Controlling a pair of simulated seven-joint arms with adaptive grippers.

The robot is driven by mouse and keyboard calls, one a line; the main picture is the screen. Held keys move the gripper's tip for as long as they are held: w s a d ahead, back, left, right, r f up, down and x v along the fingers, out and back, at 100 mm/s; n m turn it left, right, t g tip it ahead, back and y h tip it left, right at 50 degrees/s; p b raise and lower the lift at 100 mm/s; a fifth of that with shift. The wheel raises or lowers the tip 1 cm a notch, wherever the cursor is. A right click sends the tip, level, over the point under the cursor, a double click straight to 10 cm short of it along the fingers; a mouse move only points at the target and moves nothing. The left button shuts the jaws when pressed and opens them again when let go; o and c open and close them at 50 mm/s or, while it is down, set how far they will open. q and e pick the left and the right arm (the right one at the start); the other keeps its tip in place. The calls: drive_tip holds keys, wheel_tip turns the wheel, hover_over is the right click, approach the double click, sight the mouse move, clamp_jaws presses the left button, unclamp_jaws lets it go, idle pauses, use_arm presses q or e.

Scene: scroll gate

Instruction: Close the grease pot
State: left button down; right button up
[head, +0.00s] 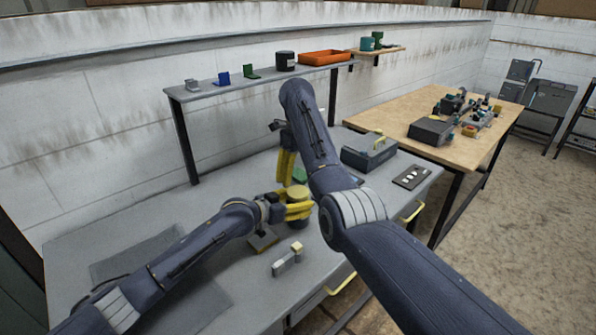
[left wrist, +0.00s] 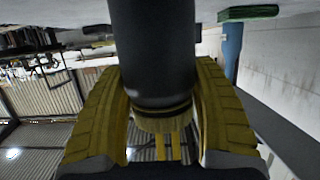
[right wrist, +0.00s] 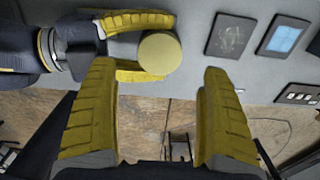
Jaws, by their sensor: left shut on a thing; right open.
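The grease pot is a dark cylinder (left wrist: 152,50) with a round yellow lid (right wrist: 160,53) at its top. In the head view it stands near the middle of the grey bench, with the lid (head: 297,192) on top. My left gripper (head: 298,205) is shut around the pot, one yellow finger on each side. In the left wrist view a narrow dark ringed band shows between body and lid; I cannot tell whether the lid is fully seated. My right arm partly hides this area in the head view.
A toolbox (head: 369,153) and a button panel (head: 411,177) stand to the right. A raised shelf (head: 225,90) runs behind. The bench's left part is mostly clear.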

sight(298, 191)
drive_tip(key=shift+f, duration=3.6)
drive_tip(key=shift+c, duration=0.2)
drive_tip(key=c, duration=1.3)
drive_tip(key=o, duration=1.2)
drive_tip(key=shift+o, duration=0.2)
drive_tip(key=shift+r, duration=0.15)
drive_tip(key=shift+r, duration=2.15)
